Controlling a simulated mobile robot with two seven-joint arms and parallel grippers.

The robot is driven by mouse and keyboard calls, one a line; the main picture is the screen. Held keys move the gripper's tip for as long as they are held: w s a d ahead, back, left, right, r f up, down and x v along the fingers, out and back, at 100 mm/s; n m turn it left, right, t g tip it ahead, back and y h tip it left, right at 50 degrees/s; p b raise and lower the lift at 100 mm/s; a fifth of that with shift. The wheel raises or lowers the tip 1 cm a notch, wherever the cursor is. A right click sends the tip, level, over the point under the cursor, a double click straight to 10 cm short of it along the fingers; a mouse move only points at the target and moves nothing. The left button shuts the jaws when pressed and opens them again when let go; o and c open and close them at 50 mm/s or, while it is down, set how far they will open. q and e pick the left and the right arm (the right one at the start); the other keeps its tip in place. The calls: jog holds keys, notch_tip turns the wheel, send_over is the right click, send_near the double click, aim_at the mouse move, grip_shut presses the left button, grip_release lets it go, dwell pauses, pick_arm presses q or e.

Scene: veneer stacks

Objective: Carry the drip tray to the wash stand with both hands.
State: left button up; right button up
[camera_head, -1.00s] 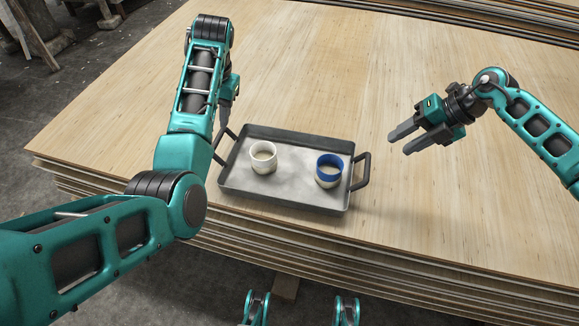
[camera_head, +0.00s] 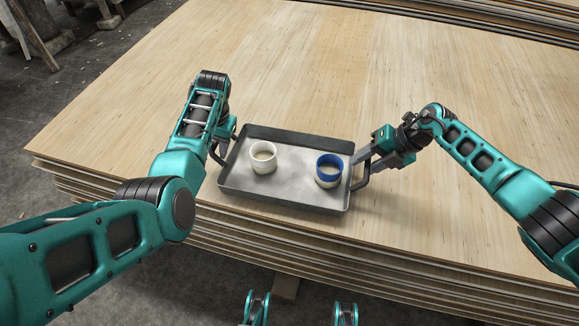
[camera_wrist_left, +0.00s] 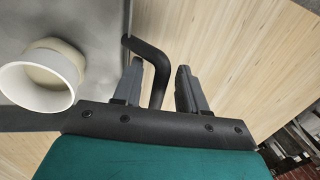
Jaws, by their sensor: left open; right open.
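The grey metal drip tray (camera_head: 297,187) lies on the veneer stack near its front edge, with a dark handle at each short end. It holds a white cup (camera_head: 263,158) and a blue-and-white cup (camera_head: 328,171), both upright. My left gripper (camera_wrist_left: 155,85) is open, with the tray's left handle (camera_wrist_left: 157,72) between its fingers in the left wrist view. In the head view it is partly hidden behind my left arm. My right gripper (camera_head: 362,166) is open at the right handle (camera_head: 363,172); whether the handle lies fully between its fingers is hard to tell.
The veneer stack (camera_head: 300,60) is bare behind the tray. Its layered front edge (camera_head: 330,248) is just in front of the tray. Another stack (camera_head: 480,22) lies at the back right. A wooden trestle (camera_head: 35,30) stands at the far left. No wash stand is recognisable.

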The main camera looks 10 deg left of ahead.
pick_arm(q)
grip_shut()
pick_arm(e)
grip_shut()
pick_arm(q)
jog(key=shift+r, duration=0.1)
pick_arm(e)
jog(key=shift+r, duration=0.1)
